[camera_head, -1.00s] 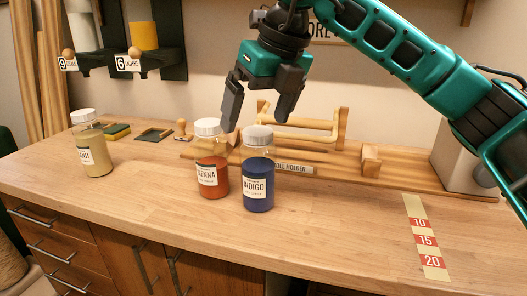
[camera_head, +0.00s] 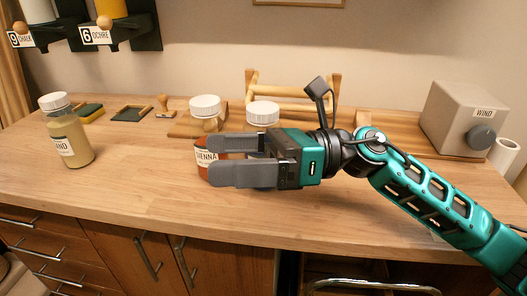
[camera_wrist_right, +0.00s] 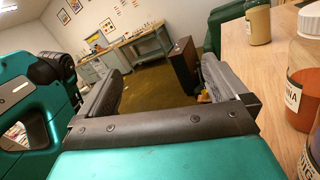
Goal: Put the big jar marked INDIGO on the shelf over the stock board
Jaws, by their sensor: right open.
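The INDIGO jar is mostly hidden behind my right gripper in the head view; its pale lid (camera_head: 262,112) shows above the gripper. In the right wrist view part of the INDIGO jar (camera_wrist_right: 309,160) shows at the lower right edge. My right gripper (camera_head: 212,160) lies level in front of the jars, fingers pointing left, open. In the right wrist view nothing is between its fingers (camera_wrist_right: 160,78). The shelf over the stock board cannot be made out. My left gripper is out of view.
The orange SIENNA jar (camera_head: 205,107) stands left of the INDIGO jar, partly behind my fingers. A SAND jar (camera_head: 71,135) stands farther left. A wooden roll holder (camera_head: 292,100) is behind. A WIND box (camera_head: 462,117) stands at right. The front of the table (camera_head: 130,200) is clear.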

